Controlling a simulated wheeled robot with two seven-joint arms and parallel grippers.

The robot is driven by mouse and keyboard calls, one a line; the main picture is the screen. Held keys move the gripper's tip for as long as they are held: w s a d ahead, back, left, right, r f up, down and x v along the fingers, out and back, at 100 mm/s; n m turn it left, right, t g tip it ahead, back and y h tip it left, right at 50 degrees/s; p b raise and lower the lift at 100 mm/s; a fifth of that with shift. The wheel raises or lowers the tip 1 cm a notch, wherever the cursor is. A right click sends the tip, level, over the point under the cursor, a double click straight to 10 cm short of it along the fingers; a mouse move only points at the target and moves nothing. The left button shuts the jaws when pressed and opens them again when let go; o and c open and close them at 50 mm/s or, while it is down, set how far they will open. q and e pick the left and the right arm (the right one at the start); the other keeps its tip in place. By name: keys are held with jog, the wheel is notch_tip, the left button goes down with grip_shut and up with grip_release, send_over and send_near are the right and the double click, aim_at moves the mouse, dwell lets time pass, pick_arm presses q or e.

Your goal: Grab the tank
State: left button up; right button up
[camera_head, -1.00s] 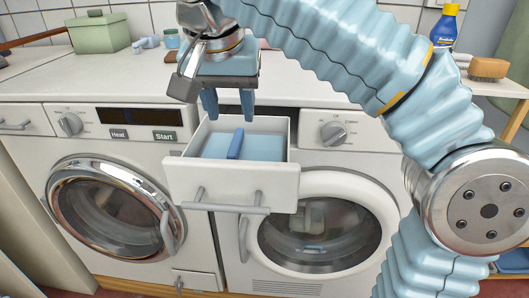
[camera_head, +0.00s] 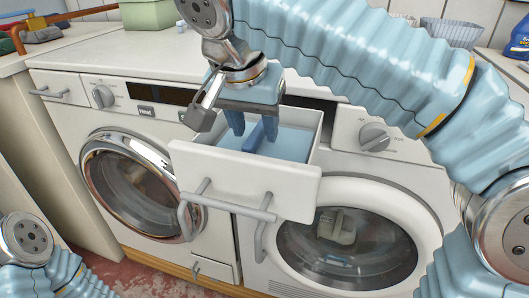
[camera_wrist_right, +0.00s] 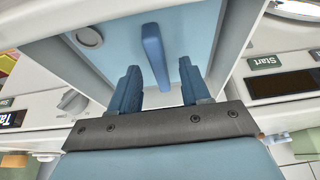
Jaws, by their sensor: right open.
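The tank (camera_head: 292,145) is a light blue block with a darker blue raised grip (camera_head: 254,137), sitting inside the open white drawer (camera_head: 245,180). In the right wrist view the tank (camera_wrist_right: 110,60) fills the drawer, and its grip (camera_wrist_right: 154,55) stands up as a narrow bar. My right gripper (camera_head: 255,128) is open above the drawer, pointing down. In the right wrist view its fingers (camera_wrist_right: 159,78) are on either side of the near end of the grip, with visible gaps; I cannot tell their exact height. My left gripper is not in view.
The drawer's front handle (camera_head: 228,207) sticks out towards me. A washer door (camera_head: 140,185) is at left and a dryer door (camera_head: 345,240) below right, both closed. A green box (camera_head: 147,14) stands on the white worktop (camera_head: 140,55).

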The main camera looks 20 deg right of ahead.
jog(key=shift+f, duration=0.25)
dwell(0.3)
grip_shut()
dwell(1.5)
